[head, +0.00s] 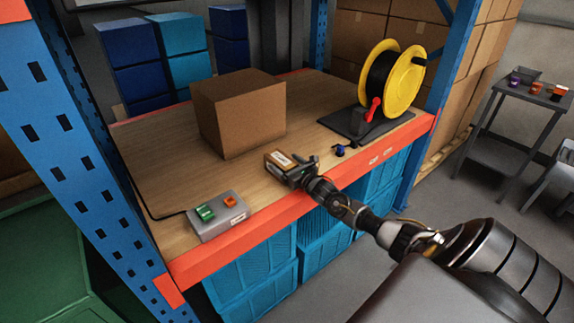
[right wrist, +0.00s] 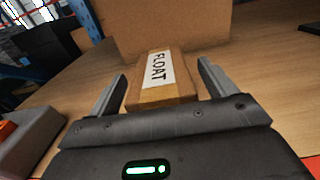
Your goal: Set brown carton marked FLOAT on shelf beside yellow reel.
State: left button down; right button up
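The small brown carton marked FLOAT (head: 279,160) is on the wooden shelf (head: 160,165), near its front edge and in front of a large plain box. In the right wrist view the carton (right wrist: 155,82) has a white label reading FLOAT. My right gripper (head: 302,168) is at the carton's near end. Its fingers (right wrist: 161,80) are spread on either side of the near end, and a gap shows along the carton's sides. The yellow reel (head: 390,80), with a black drum and red handle, stands on a dark base at the shelf's right end. My left gripper is out of view.
The large brown box (head: 238,112) stands mid-shelf. A grey control box (head: 219,216) with green and orange buttons is at front left. A small blue item (head: 340,151) lies between carton and reel base. Blue posts and an orange front beam (head: 250,232) bound the shelf.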

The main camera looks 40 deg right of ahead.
jog(key=shift+s, duration=0.15)
jog(key=s, duration=1.1)
jog(key=shift+s+a+b, duration=0.15)
jog(key=shift+s+b, duration=0.2)
jog(key=shift+b, duration=0.1)
jog(key=shift+r, duration=0.1)
